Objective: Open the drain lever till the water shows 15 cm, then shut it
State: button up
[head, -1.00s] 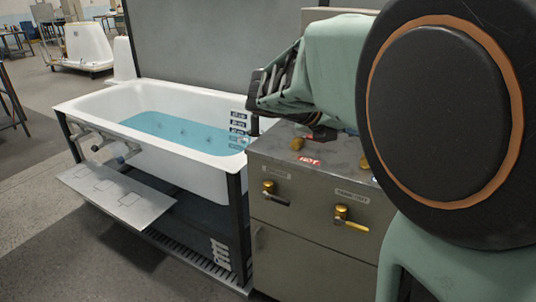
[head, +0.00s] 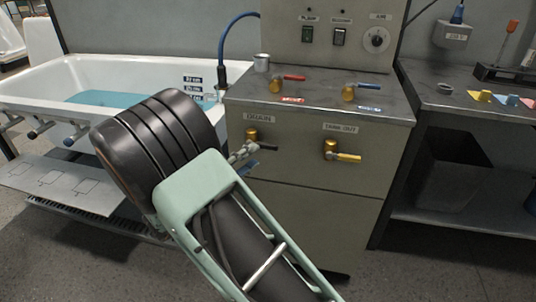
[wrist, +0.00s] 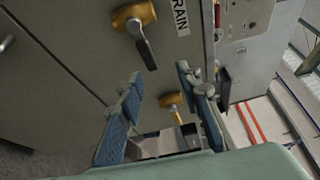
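The brass drain valve (head: 252,135) is on the front of the grey cabinet, under a DRAIN label. Its black lever (wrist: 146,52) points out to the right in the head view. My gripper (wrist: 159,76) is open and empty, with its blue-padded fingers spread. The lever's free end lies just ahead of the fingertips, near the gap; I cannot tell whether they touch. In the head view my gripper (head: 246,158) is just below the lever. The white tub (head: 150,70) holds blue water (head: 105,99). The depth marks (head: 193,86) are too small to read surely.
The TANK OUT valve (head: 330,148), with a yellow handle, sits to the right of the drain. A shelf board (head: 60,186) juts out below the tub.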

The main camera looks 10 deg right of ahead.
aim_at(267, 147)
jog(key=shift+n, duration=0.4)
jog(key=b+x, duration=0.1)
jog(key=x, duration=0.2)
jog(key=f+b+x, duration=0.1)
jog(key=x, duration=0.2)
jog(key=b+x, duration=0.1)
jog(key=x, duration=0.3)
jog(key=shift+w+a+f, duration=0.25)
jog(key=shift+a+f, duration=0.05)
jog(key=shift+a, duration=0.05)
grip_shut()
